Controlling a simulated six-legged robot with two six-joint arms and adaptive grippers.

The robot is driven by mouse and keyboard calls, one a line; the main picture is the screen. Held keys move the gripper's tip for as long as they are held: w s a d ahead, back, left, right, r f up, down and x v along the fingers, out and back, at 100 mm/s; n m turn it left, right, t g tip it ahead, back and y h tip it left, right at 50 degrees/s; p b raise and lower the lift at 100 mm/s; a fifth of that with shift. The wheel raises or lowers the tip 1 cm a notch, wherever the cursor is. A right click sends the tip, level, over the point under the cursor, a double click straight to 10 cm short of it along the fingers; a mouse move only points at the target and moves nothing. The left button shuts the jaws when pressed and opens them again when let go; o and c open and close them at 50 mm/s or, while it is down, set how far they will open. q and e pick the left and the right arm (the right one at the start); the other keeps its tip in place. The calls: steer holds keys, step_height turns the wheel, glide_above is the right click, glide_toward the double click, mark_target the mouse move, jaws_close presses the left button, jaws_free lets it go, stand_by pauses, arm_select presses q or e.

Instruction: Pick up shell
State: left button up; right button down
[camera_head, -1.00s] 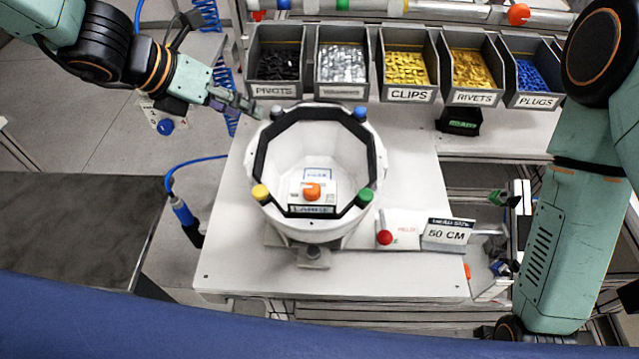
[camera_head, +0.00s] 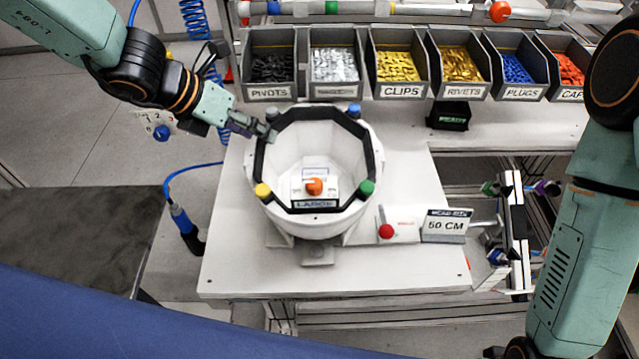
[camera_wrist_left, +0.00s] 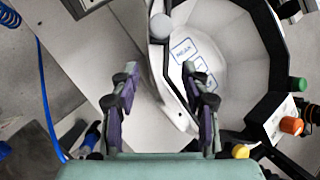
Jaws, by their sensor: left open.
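A white bowl-like shell (camera_head: 318,222) with a black octagonal rim stands on the white workbench in the head view. Colored knobs sit around its rim, and an orange knob and a "LARGE" label show inside it. The shell also fills the upper right of the left wrist view (camera_wrist_left: 222,60). My left gripper (camera_head: 268,132) is at the shell's upper left rim. In the left wrist view, its two fingers (camera_wrist_left: 165,85) are spread apart, with the right finger over or beside the shell's edge; contact cannot be told. Nothing is held between them.
Bins of pivots, clips, rivets and plugs (camera_head: 400,85) line the back of the bench. A "50 CM" sign (camera_head: 446,226) and a red button (camera_head: 386,231) stand right of the shell. A dark table (camera_head: 70,235) is at left. The bench front (camera_head: 330,277) is clear.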

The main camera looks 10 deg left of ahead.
mark_target(276, 144)
arm_select(q)
steer(key=b+x, duration=0.2)
steer(key=x, duration=0.5)
steer(key=shift+a+f, duration=0.1)
steer(key=shift+a, duration=0.1)
steer(key=shift+w+f, duration=0.2)
steer(key=shift+f, duration=0.1)
steer(key=shift+a, duration=0.1)
steer(key=shift+s+a, duration=0.1)
steer(key=shift+s+d+r, duration=0.1)
steer(key=shift+d+r, duration=0.05)
steer(key=shift+d, duration=0.1)
steer(key=shift+c, duration=1.3)
steer(key=shift+d, duration=0.1)
steer(key=shift+c, duration=0.7)
steer(key=shift+w, duration=0.25)
steer(key=c, duration=0.3)
steer(key=shift+a, duration=0.35)
jaws_close()
steer(key=shift+s+d, duration=0.15)
steer(key=shift+d, duration=0.1)
